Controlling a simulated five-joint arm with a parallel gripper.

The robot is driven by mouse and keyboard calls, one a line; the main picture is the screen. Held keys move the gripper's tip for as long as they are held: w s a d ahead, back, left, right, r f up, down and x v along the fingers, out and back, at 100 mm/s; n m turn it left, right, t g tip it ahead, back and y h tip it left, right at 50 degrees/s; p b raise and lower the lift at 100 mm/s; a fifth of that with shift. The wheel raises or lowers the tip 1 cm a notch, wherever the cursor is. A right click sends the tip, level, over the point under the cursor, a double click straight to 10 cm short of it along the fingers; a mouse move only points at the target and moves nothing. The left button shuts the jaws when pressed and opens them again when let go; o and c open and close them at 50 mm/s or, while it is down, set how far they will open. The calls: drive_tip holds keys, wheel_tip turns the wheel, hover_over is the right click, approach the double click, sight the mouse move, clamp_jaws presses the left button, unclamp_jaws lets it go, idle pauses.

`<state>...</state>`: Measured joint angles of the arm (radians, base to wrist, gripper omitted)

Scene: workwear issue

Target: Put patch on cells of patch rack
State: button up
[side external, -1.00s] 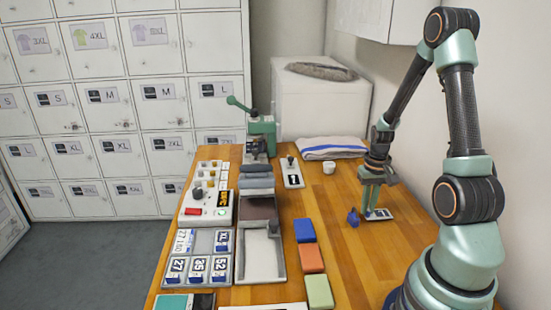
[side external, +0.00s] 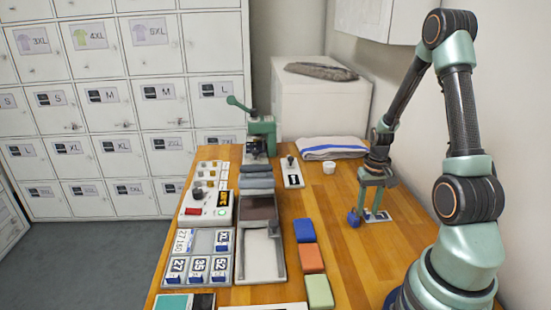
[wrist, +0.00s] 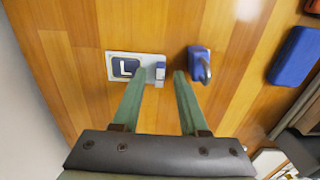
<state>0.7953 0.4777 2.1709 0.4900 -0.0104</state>
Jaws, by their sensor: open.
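A flat white patch (wrist: 125,67) with a dark "L" label lies on the wooden table in the wrist view, with a small upright tab (wrist: 160,72) at its right end. My gripper (wrist: 160,76) is open, with one fingertip on each side of the tab and nothing clasped. In the side view my gripper (side external: 370,217) points down at the table over the patch (side external: 383,216), partly hiding it. The patch rack (side external: 208,240) is a grey tray of cells at the left. Several cells hold patches, such as "27", "35", "52" and "XL"; some look empty.
A small blue object with a grey loop (wrist: 198,62) stands just right of my right finger. Blue, orange and green blocks (side external: 312,259) stand in a row between my gripper and the grey tray (side external: 262,274).

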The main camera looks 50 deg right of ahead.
sight(367, 211)
wheel_tip(367, 211, up, 11)
drive_tip(key=w+a+r+n+t, duration=0.1)
drive_tip(key=w+a+r+n, duration=0.1)
drive_tip(key=a+r, duration=0.3)
drive_tip(key=w+a+r+n+t+h, duration=0.1)
drive_tip(key=w+a+r+n+t, duration=0.1)
drive_tip(key=a, duration=0.9)
wheel_tip(367, 211, up, 3)
drive_tip(key=shift+w+a+r+n+t, duration=0.1)
drive_tip(key=shift+w+a+n+t, duration=0.25)
drive_tip(key=shift+w+n, duration=0.6)
drive_tip(key=shift+o, duration=0.6)
drive_tip(key=s+a+r+n+t+y, duration=0.1)
drive_tip(key=a+r+n+t, duration=0.1)
drive_tip(key=a, duration=0.6)
drive_tip(key=shift+s+r+n, duration=0.25)
drive_tip(key=shift+n, duration=0.3)
drive_tip(key=shift+d, duration=0.1)
